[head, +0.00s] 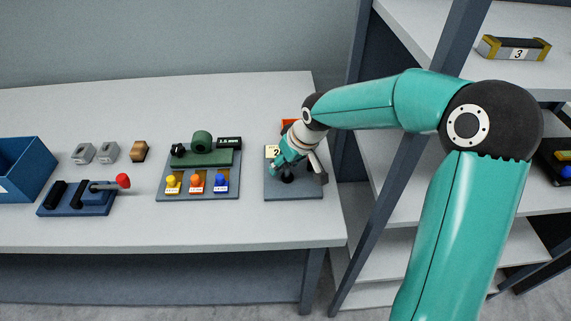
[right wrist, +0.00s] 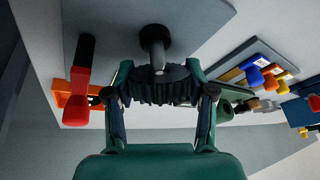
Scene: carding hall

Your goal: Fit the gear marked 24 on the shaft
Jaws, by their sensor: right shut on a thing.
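My right gripper (head: 284,162) is over the grey plate (head: 308,191) at the right end of the bench. In the right wrist view the gripper (right wrist: 160,92) is shut on a dark toothed gear (right wrist: 160,88). The gear's number does not show. A metal shaft (right wrist: 155,52) with a black base stands on the plate. Its end overlaps the gear's edge in the picture, and I cannot tell whether it is in the bore. A card reading "2", partly hidden (head: 272,152), is beside the gripper. My left gripper is not in view.
A black lever with a red grip (right wrist: 82,80) and an orange box (right wrist: 72,104) are close to the gripper. Left along the bench are a board with coloured knobs (head: 198,188), a blue fixture (head: 75,200) and a blue bin (head: 30,168). Shelving (head: 395,175) stands right.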

